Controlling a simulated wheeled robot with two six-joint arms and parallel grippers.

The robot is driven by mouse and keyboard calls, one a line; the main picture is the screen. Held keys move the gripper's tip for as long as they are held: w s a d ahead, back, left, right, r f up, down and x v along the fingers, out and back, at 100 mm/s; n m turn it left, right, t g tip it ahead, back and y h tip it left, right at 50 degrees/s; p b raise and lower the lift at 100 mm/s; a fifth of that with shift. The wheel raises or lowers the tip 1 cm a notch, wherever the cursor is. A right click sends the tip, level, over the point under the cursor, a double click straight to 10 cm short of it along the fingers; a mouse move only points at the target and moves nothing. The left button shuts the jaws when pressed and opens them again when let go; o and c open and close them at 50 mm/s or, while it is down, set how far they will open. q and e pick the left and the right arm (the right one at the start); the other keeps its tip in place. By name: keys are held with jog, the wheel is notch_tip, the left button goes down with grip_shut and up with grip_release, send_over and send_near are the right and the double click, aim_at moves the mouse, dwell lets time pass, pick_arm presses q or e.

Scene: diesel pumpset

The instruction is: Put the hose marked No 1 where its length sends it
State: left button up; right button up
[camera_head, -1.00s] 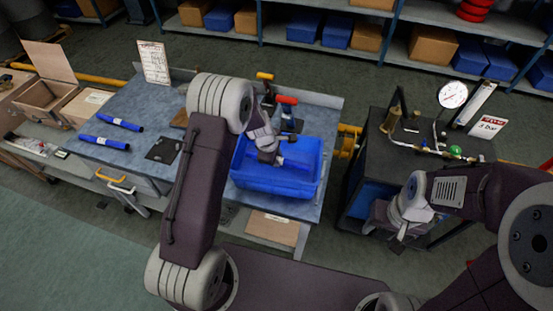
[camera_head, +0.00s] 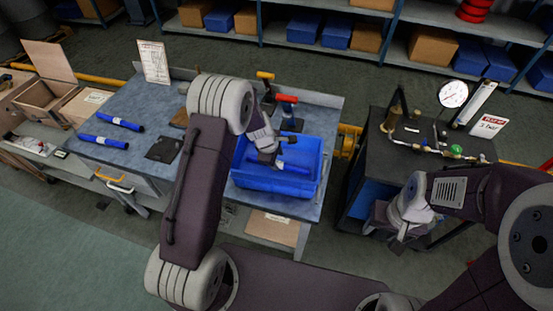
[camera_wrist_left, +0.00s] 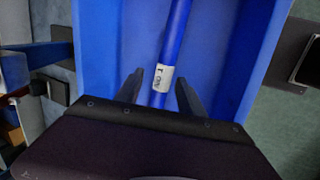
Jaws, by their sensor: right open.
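A blue hose with a white label reading No 1 (camera_wrist_left: 165,78) lies in the blue bin (camera_head: 250,184); the bin's floor and walls also fill much of the left wrist view (camera_wrist_left: 105,45). My left gripper (camera_wrist_left: 160,86) is over the bin with its fingers apart on either side of the labelled hose, with gaps on both sides. In the head view the left gripper (camera_head: 284,150) hides part of the bin's inside. Two other blue hoses (camera_head: 120,123) (camera_head: 104,142) lie on the bench at the left. My right gripper (camera_head: 402,230) is open and empty beside the dark cart.
The bench (camera_head: 205,185) holds a red-handled tool (camera_head: 287,105) behind the bin, a dark pad (camera_head: 163,150) and an upright sheet (camera_head: 153,62). An open wooden box (camera_head: 42,95) stands at the left. The dark cart (camera_head: 385,155) carries a gauge (camera_head: 453,94) and a pipe assembly.

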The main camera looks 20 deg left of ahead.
pick_arm(q)
jog(key=shift+r, duration=0.1)
notch_tip(320, 180, up, 2)
jog(key=shift+r+p, duration=0.1)
jog(key=shift+p, duration=0.6)
jog(key=p+v, duration=0.1)
jog(key=v, duration=1)
jog(key=s+a+m+g+y, duration=0.1)
jog(key=s+m+g, duration=0.1)
jog(key=s+m, duration=1.5)
jog(key=s, duration=0.2)
jog(key=shift+s+r, duration=0.25)
jog(key=shift+s, duration=0.05)
jog(key=shift+s+a, duration=0.1)
jog(key=shift+a, duration=0.05)
